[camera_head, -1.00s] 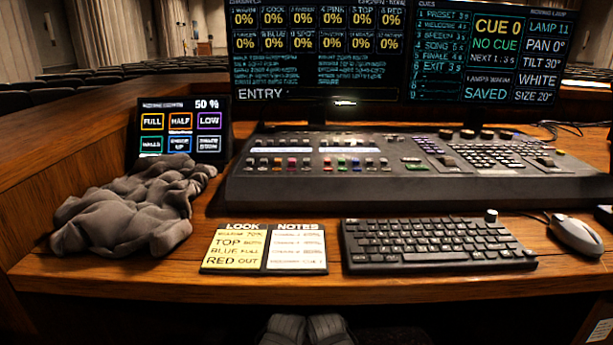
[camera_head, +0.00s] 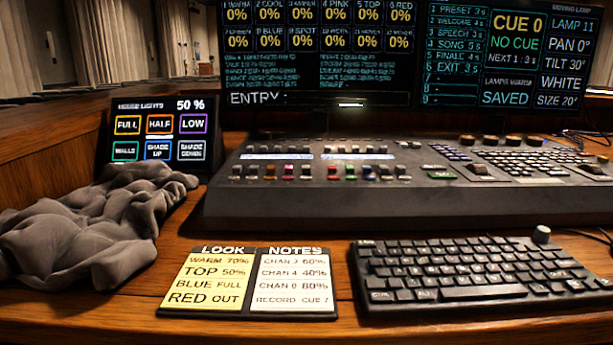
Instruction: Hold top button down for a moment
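The lighting console (camera_head: 330,207) stands across the desk, dark grey, with rows of small coloured buttons (camera_head: 334,178) on its sloping top. Their labels are too small to read, so I cannot tell which one is the top button. The left monitor (camera_head: 320,75) behind it shows a "5 TOP" tile at 0%, among several other channels at 0%, and an empty ENTRY line. The right monitor (camera_head: 507,55) shows CUE 0 and NO CUE. Neither of my grippers is in view.
A house-lights touch panel (camera_head: 158,135) reads 50% at the left. A crumpled grey cloth (camera_head: 90,228) lies in front of it. Look-and-notes cards (camera_head: 247,283) and a black keyboard (camera_head: 455,275) lie in front of the console. Bare wood (camera_head: 185,230) shows between cloth and cards.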

